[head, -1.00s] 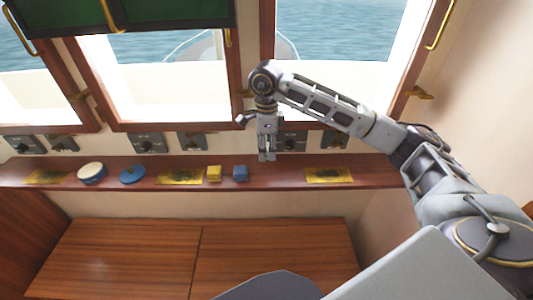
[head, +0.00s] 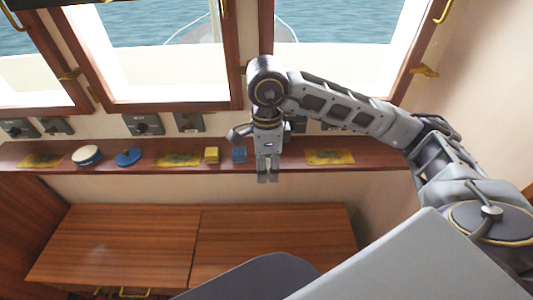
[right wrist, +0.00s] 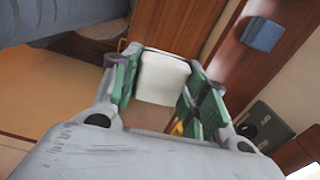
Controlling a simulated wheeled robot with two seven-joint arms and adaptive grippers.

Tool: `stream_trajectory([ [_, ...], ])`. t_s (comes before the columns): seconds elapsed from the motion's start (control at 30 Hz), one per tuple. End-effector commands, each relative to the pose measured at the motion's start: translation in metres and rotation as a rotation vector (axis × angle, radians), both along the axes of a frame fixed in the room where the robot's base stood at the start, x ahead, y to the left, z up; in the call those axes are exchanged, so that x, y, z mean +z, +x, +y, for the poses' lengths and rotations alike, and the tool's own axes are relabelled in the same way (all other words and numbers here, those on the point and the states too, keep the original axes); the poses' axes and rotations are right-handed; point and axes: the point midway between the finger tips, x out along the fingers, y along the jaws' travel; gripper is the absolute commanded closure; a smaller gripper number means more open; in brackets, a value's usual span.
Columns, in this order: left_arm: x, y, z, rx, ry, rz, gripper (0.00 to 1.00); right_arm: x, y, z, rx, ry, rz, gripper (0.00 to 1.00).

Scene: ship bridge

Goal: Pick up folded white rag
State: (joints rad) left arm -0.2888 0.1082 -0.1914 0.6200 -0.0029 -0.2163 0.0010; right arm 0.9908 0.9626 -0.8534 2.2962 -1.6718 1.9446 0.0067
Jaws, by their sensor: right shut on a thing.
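The folded white rag (right wrist: 162,78) is between the green-padded fingers of my right gripper (right wrist: 165,88) in the right wrist view. The gripper is shut on it. In the head view my right gripper (head: 268,175) points down at the front edge of the wooden shelf (head: 375,158), right of the blue block. The rag cannot be made out in the head view. My left gripper is not in view.
On the shelf are a white-topped round tin (head: 87,155), a blue disc (head: 128,156), a yellow block (head: 212,154), a blue block (head: 239,154) and brass plates. Wooden cabinets (head: 120,245) stand below. Windows (head: 150,60) are behind.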

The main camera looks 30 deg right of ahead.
Motion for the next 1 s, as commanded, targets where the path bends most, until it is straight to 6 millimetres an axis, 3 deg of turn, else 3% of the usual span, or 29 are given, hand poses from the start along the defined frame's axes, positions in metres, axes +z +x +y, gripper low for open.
stream_trajectory([
  [0.33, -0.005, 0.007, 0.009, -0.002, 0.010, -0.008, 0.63, 0.000, -0.031, 0.015, 0.000, 0.000, -0.001, 0.79],
  [0.87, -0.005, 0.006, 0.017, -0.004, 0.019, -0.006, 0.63, 0.000, -0.034, 0.016, 0.000, 0.000, -0.001, 0.79],
  [0.9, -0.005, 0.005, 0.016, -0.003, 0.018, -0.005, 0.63, 0.000, -0.034, 0.016, 0.000, 0.000, -0.001, 0.57],
  [1.0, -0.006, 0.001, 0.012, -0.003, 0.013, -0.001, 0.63, 0.000, -0.034, 0.016, 0.000, 0.000, -0.001, 0.70],
])
